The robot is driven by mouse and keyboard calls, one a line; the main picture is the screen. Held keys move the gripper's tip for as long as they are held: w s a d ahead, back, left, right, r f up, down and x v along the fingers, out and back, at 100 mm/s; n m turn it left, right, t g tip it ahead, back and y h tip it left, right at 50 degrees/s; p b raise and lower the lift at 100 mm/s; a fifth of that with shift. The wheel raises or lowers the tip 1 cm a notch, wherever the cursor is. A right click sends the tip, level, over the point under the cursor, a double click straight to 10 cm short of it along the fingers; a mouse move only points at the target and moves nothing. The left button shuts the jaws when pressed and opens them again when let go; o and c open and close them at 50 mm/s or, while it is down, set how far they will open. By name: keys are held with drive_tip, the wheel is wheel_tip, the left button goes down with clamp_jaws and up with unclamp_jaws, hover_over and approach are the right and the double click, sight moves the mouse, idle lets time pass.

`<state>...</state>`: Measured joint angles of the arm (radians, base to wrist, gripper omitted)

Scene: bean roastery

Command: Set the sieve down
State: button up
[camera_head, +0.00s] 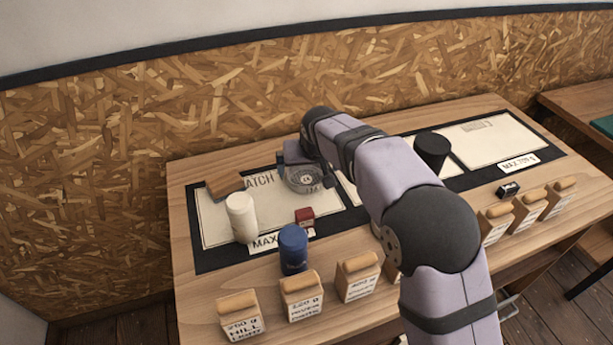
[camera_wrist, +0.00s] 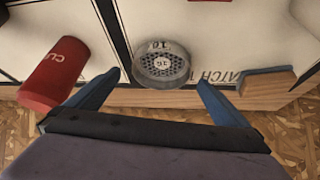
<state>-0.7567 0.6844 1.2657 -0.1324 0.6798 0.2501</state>
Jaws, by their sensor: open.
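The sieve (camera_head: 303,180) is a round, shallow grey ring with a perforated mesh floor, on or just over the pale left panel near the table's far side. In the wrist view the sieve (camera_wrist: 163,66) is marked 16 and faces me. My gripper (camera_wrist: 158,80) is open, its blue fingertips on either side of the sieve with visible gaps, so it does not clasp it. In the head view my gripper (camera_head: 305,172) is over the panel and partly covers the sieve. I cannot tell whether its underside rests fully on the panel.
A red cylinder (camera_wrist: 52,72) is left of the sieve in the wrist view. Several labelled bags (camera_head: 239,315) line the front edge.

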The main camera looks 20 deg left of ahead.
sight(306, 176)
drive_tip(key=shift+p+x, duration=0.6)
drive_tip(key=shift+x, duration=1.55)
drive_tip(key=shift+a, duration=0.1)
drive_tip(key=c, duration=1.1)
drive_tip(key=shift+r, duration=0.15)
wheel_tip(306, 176, up, 10)
drive_tip(key=b, duration=0.1)
